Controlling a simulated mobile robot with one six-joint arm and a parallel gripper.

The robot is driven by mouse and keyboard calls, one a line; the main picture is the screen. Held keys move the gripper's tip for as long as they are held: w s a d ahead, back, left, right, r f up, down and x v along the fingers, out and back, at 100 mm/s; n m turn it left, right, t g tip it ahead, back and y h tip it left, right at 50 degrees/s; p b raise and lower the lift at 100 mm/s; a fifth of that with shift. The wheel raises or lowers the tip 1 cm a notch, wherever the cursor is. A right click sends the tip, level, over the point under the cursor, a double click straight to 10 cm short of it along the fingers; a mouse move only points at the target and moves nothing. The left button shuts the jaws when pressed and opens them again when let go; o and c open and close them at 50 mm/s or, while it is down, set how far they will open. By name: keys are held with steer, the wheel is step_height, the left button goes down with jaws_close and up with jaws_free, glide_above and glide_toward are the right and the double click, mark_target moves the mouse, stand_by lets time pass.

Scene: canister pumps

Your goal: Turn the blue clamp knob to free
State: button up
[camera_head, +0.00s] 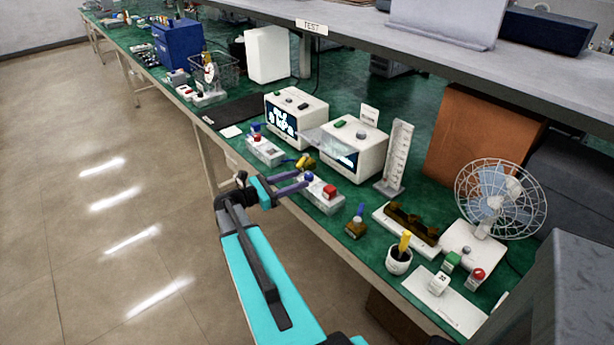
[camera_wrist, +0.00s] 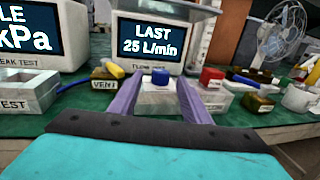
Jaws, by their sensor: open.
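A blue knob (camera_wrist: 160,78) sits on top of a pale block fixture (camera_wrist: 158,97), straight ahead between my fingers in the wrist view. A red knob (camera_wrist: 212,75) stands to its right on the same fixture. In the head view this blue knob (camera_head: 308,176) is at the fixture's left end, just beyond my fingertips. My gripper (camera_head: 302,181) has two purple fingers, open and empty, pointing at the fixture from the bench's front edge. Whether a finger touches the knob cannot be told. A similar fixture (camera_head: 265,150) with blue and red knobs stands farther left.
A brown block marked VENT (camera_wrist: 104,80) with a yellow lever is close on the left. A screen unit reading LAST 25 L/min (camera_wrist: 150,42) stands behind the fixture.

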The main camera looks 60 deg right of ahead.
mark_target(308, 175)
steer(key=shift+p+x, duration=0.45)
steer(key=shift+x, duration=2.2)
steer(key=c, duration=1)
steer(key=shift+a, duration=0.35)
steer(key=shift+c, duration=0.2)
steer(key=shift+d, duration=0.25)
